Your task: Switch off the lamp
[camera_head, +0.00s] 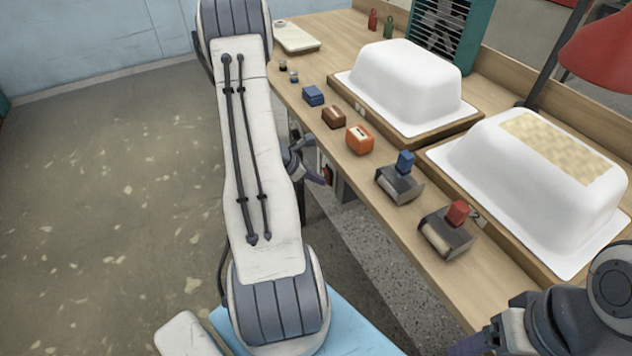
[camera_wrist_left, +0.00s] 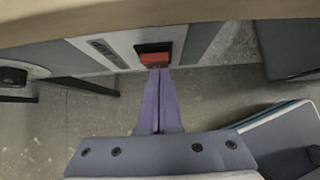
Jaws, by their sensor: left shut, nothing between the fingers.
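A red lamp shade (camera_head: 603,58) on a dark arm stands at the far right of the table. In the left wrist view, a red rocker switch (camera_wrist_left: 155,58) sits in a dark frame on a pale panel below the table edge. The switch also shows small in the head view (camera_head: 328,173). My left gripper (camera_wrist_left: 158,73) is shut and empty, its purple tips at the lower edge of the switch; I cannot tell if they touch. In the head view my left gripper (camera_head: 318,178) is partly hidden behind my arm. My right arm shows at bottom right, its fingers not clear.
The wooden table (camera_head: 390,225) holds two white tub shells (camera_head: 408,82) (camera_head: 500,190), small coloured blocks like the orange one (camera_head: 360,139), and two stamp-like tools (camera_head: 400,184) (camera_head: 447,232). A teal crate-like unit (camera_head: 452,30) stands behind. Floor (camera_head: 110,200) at left is clear.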

